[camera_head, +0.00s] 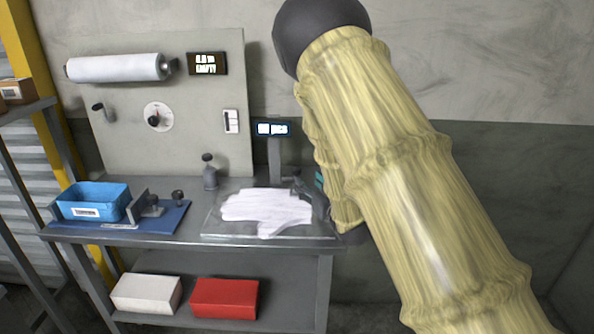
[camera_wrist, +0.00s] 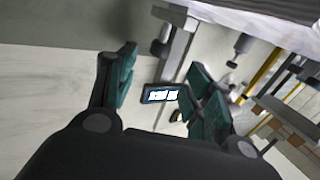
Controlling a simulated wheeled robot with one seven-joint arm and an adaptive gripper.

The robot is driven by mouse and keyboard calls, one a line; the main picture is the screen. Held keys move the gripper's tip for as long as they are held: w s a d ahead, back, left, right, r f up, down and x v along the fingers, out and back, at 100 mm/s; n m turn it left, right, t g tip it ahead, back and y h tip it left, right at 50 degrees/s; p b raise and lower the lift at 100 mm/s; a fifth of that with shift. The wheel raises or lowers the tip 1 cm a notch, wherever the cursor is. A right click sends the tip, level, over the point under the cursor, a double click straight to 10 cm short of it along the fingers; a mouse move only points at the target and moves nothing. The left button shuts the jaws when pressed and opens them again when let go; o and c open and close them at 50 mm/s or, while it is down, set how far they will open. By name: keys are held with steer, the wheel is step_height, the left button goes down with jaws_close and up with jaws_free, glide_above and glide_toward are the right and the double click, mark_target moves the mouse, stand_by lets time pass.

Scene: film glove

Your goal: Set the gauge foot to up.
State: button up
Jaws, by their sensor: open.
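A small lit display (camera_head: 272,128) stands on a grey post (camera_head: 275,160) at the back right of the bench. It looks like the gauge. Its foot is not clearly seen, so I cannot tell if it is up or down. In the wrist view, the display (camera_wrist: 160,94) and the post (camera_wrist: 176,52) show between my fingers. My gripper (camera_wrist: 163,62) is open with its teal fingers apart and nothing between them. In the head view, only a teal bit of it shows right of the post; my yellow-sleeved arm hides the rest.
A black-topped knob (camera_head: 209,172) stands left of the post. A blue bin (camera_head: 93,202) sits on the left. A panel (camera_head: 200,100) behind carries a roll, a dial and a switch.

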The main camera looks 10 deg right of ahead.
mark_target(298, 172)
steer(key=w, duration=0.3)
steer(key=w+a+p, duration=0.1)
steer(key=w, duration=0.2)
steer(key=w+a+p, duration=0.1)
steer(key=w, duration=0.3)
